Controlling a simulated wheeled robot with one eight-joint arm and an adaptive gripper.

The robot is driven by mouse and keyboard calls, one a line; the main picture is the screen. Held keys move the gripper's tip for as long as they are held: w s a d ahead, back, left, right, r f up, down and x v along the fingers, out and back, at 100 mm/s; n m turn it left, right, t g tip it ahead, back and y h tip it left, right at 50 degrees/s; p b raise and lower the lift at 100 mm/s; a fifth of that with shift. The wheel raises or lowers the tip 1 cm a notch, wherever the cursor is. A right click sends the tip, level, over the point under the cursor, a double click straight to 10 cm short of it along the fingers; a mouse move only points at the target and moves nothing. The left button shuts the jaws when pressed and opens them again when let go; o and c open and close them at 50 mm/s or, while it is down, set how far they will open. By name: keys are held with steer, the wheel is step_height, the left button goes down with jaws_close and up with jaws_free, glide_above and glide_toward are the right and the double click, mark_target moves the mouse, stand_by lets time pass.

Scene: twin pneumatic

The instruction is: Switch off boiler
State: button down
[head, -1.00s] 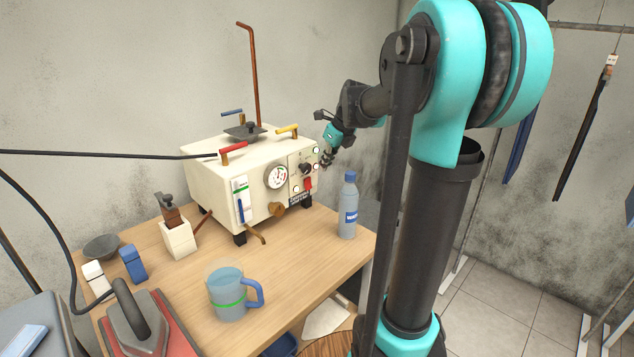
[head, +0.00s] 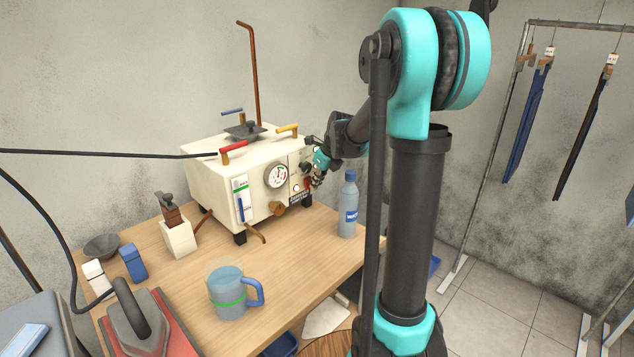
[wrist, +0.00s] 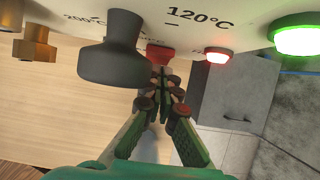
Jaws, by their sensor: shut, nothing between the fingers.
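The boiler (head: 215,180) is a cream box on the wooden table, with a dial gauge (head: 276,176) and a control panel on its front. My gripper (wrist: 162,78) is shut and empty at the panel's right side; it partly covers the panel in the head view (head: 316,180). In the wrist view, a red switch (wrist: 160,54) lies just beyond the fingertips and is partly hidden by them; I cannot tell whether they touch. A black knob (wrist: 113,52) is left of the fingers. A red lamp (wrist: 217,55) and a green lamp (wrist: 298,36) are lit.
A water bottle (head: 348,210) stands close to the boiler's right, below my arm. A blue-handled jug (head: 228,293) and an iron (head: 137,325) are at the table's front. A black hose (head: 110,153) crosses to the boiler. Trousers hang on a rack (head: 510,130) at right.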

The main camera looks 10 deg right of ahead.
steer(key=shift+w+a+f+t+y, duration=0.2)
steer(key=shift+f+t+y, duration=0.1)
steer(key=shift+t, duration=0.1)
steer(key=shift+r, duration=0.15)
